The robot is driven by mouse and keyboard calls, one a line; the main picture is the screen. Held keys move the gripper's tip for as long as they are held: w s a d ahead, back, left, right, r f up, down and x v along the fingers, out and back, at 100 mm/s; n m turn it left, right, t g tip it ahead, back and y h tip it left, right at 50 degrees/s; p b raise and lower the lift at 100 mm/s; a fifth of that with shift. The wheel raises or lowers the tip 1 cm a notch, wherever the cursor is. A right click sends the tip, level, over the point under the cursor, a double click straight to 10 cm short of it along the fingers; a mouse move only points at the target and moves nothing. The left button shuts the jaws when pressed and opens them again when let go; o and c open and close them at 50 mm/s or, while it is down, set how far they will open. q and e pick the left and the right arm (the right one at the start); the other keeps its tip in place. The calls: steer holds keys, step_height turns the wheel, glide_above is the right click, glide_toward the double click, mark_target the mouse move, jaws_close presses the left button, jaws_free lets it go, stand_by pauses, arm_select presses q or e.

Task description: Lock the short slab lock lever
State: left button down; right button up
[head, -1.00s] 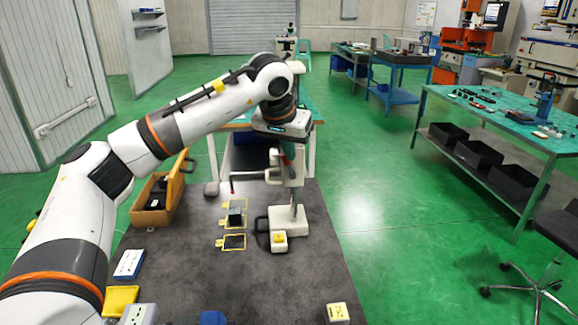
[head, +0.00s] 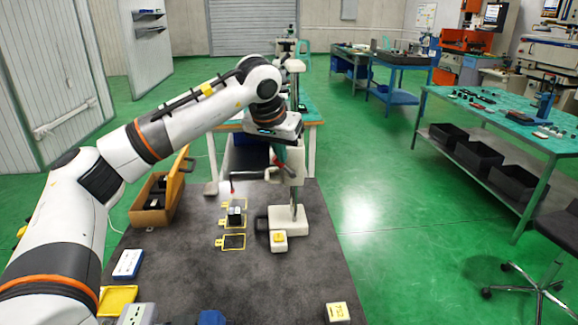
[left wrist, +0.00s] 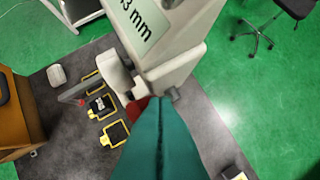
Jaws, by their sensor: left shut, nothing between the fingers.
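A pale measuring stand with an upright column stands on the dark table, on a white base (head: 290,219). Its carriage (head: 291,177) carries a side arm with a red-tipped probe (head: 226,187). In the left wrist view the carriage (left wrist: 172,55) fills the top and bears a label ending in "3 mm". A red part (left wrist: 136,106), possibly the lock lever, shows just left of my fingertips, partly hidden. My left gripper (left wrist: 160,101) has its teal fingers shut and empty, close beside the carriage. I cannot tell whether they touch it. My right gripper is out of view.
Yellow-framed marks (head: 233,242) lie left of the base, one under a small dark block (head: 235,216). A yellow-topped white block (head: 278,241) stands before the base. An open orange case (head: 152,199) is at the left edge. The table's right front is mostly clear.

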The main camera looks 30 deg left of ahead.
arm_select(q)
steer(key=shift+s+a+f, duration=0.2)
steer(key=shift+a+f, duration=0.05)
stand_by(0.3)
steer(key=shift+s+a+r+p, duration=0.15)
steer(key=shift+a+r+p, duration=0.05)
steer(key=shift+r+p, duration=1.1)
steer(key=shift+s+a+r+p, duration=0.15)
steer(key=shift+r+p, duration=1.05)
steer(key=shift+r, duration=0.1)
